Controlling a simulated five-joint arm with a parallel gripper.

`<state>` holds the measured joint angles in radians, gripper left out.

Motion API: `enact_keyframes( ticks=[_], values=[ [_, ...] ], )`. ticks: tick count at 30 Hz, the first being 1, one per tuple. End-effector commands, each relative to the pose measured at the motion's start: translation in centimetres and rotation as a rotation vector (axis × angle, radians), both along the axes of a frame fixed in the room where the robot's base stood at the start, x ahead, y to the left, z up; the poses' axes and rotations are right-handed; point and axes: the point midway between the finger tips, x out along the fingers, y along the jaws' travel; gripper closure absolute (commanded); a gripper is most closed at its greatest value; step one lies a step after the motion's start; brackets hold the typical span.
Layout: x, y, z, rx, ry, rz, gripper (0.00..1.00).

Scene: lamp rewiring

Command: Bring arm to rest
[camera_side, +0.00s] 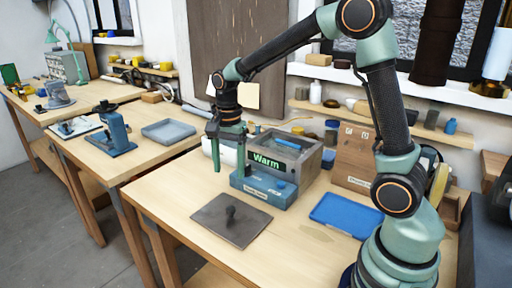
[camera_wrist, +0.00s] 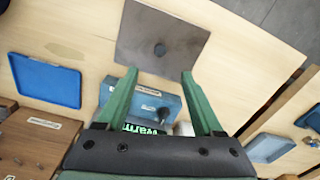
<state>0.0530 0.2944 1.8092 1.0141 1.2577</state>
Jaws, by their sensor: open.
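My gripper (camera_side: 229,168) hangs from my raised, bent arm with its green fingers pointing down. In the side view it is above the workbench, close to the front left of the box labelled "Warm" (camera_side: 308,165). Its fingers are apart with nothing seen between them. In the wrist view my gripper (camera_wrist: 158,73) also shows open. The box's blue front (camera_wrist: 172,106) lies beyond and partly behind the fingers. A dark mat (camera_side: 208,215) lies flat in front of the box, with a small dark object (camera_side: 231,213) on it. Whether the fingers touch the box cannot be told.
A shelf with jars (camera_side: 332,112) runs along the wall. The bench's front left (camera_side: 170,195) is bare. Other benches with a blue stand (camera_side: 117,132) and a grey tray (camera_side: 168,131) are left.

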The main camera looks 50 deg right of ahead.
Motion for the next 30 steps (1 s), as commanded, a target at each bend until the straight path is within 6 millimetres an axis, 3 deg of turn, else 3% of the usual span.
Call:
enact_keyframes(
  ticks=[6,15,24,30],
  values=[
    [-2.8,0.7,4.5,-0.030,-0.117,0.304,0.32],
    [-8.1,1.6,8.4,-0.141,-0.276,0.792,0.32],
    [-12.2,2.1,9.4,-0.292,-0.380,1.183,0.32],
    [-13.0,2.2,9.3,-0.335,-0.398,1.275,0.32]
  ],
)
